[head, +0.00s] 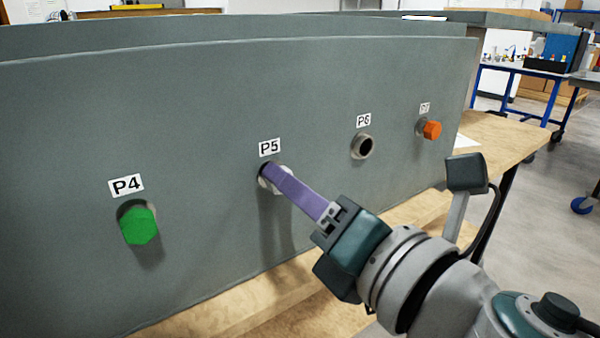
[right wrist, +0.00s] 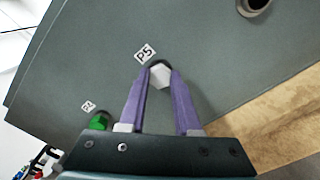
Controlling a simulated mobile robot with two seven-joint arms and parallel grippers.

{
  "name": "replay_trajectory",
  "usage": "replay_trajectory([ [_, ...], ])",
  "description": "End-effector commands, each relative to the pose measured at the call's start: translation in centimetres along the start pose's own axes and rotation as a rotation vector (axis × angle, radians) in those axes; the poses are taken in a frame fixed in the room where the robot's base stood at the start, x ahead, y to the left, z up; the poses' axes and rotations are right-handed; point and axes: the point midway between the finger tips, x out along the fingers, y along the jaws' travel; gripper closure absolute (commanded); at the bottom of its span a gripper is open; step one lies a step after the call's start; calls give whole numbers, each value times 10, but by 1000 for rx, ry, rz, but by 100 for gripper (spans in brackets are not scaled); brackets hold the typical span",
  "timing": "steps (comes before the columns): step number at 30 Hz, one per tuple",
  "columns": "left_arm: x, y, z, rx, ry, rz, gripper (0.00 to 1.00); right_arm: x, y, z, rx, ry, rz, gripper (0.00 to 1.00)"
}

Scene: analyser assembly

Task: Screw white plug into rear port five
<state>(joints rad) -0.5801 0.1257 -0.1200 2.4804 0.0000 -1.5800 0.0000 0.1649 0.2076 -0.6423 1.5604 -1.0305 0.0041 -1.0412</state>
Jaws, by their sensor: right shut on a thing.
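The white plug (right wrist: 161,76) is at the port marked P5, between the purple fingertips of my right gripper (right wrist: 160,88). In the head view the plug (head: 264,184) is mostly hidden behind the fingers, with a white edge showing. My right gripper (head: 275,178) reaches in from the lower right and is shut on the plug, its fingertips close to the grey panel (head: 200,90). The fingers hide most of the P5 port, so I cannot tell how deep the plug sits. My left gripper is not in view.
A green plug (head: 139,226) sits in port P4, left of P5. Port P6 (head: 362,146) is an open metal-rimmed hole to the right. An orange plug (head: 431,130) sits farther right. The panel stands on a wooden bench (head: 500,140).

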Motion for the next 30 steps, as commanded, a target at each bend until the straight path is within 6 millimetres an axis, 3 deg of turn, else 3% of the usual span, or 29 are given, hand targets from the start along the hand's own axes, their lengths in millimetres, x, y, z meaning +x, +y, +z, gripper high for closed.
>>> replay_trajectory([
  [7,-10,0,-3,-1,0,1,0,0,-1,-1,448,2,-4,100],
  [10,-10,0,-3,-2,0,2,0,0,-2,-2,530,3,-2,100],
  [19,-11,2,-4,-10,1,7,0,0,-2,-2,558,3,-3,100],
  [30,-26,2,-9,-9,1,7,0,0,-3,-3,1067,1,-6,100],
])
